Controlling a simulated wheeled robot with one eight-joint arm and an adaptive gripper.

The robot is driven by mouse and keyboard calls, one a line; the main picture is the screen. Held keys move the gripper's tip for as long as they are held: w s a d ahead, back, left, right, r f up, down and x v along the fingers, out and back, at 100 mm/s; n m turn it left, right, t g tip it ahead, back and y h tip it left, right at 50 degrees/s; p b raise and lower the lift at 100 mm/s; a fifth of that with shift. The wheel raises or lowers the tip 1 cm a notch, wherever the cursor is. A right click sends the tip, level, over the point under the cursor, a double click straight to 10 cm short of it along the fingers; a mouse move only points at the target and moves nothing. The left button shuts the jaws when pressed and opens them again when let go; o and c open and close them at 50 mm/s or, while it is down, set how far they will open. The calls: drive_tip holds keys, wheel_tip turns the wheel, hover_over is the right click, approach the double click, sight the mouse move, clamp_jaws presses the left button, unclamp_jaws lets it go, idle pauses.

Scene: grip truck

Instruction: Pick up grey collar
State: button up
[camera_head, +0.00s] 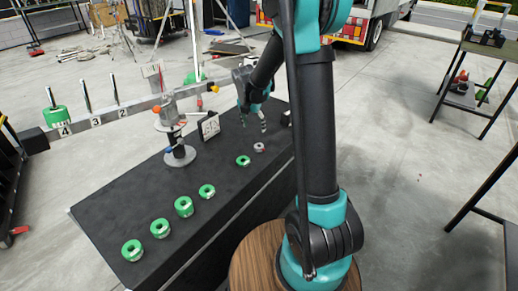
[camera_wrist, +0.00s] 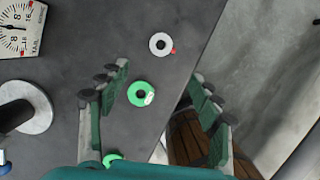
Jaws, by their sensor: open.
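The grey collar (camera_head: 259,147) is a small ring with a dark hole and a red bit on its edge. It lies flat on the dark table near its right edge. In the wrist view the grey collar (camera_wrist: 153,47) is above the centre, beyond the fingertips. My gripper (camera_head: 254,124) is open and empty above the table, behind the collar in the head view. In the wrist view my gripper (camera_wrist: 159,75) has its two green fingers spread, with a green collar (camera_wrist: 141,94) showing between them.
Several green collars (camera_head: 184,206) lie in a row on the dark table (camera_head: 110,205). A balance beam stand (camera_head: 180,155) and a dial box (camera_head: 208,127) stand left of my gripper. A beam with numbered pegs (camera_head: 95,120) reaches left. A wooden round top (camera_head: 250,265) is in front.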

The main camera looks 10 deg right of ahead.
sight(259, 144)
drive_tip(key=x, duration=1.4)
drive_tip(key=shift+w+d+f, duration=0.1)
drive_tip(key=shift+d+f, duration=0.05)
drive_tip(key=shift+f, duration=0.1)
drive_tip(key=c, duration=0.8)
